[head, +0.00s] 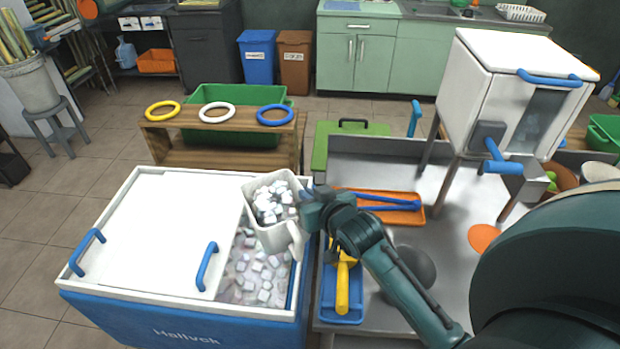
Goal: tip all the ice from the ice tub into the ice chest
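The ice tub (284,237) is a pale container full of white ice cubes (272,203). It is held over the open right part of the ice chest (180,310), tilted a little, with the ice still inside its rim. The chest is blue with a white top and holds loose ice cubes (262,277) in its open part. My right gripper (306,207) is at the tub's right side and appears shut on it; the fingertips are mostly hidden. My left gripper is not in view.
A white lid with blue handles (150,232) covers the chest's left part. A steel counter (400,265) at right carries an orange tray (385,216) and a blue tray (342,300) with a yellow-handled tool. A wooden rack with rings (222,122) stands behind the chest.

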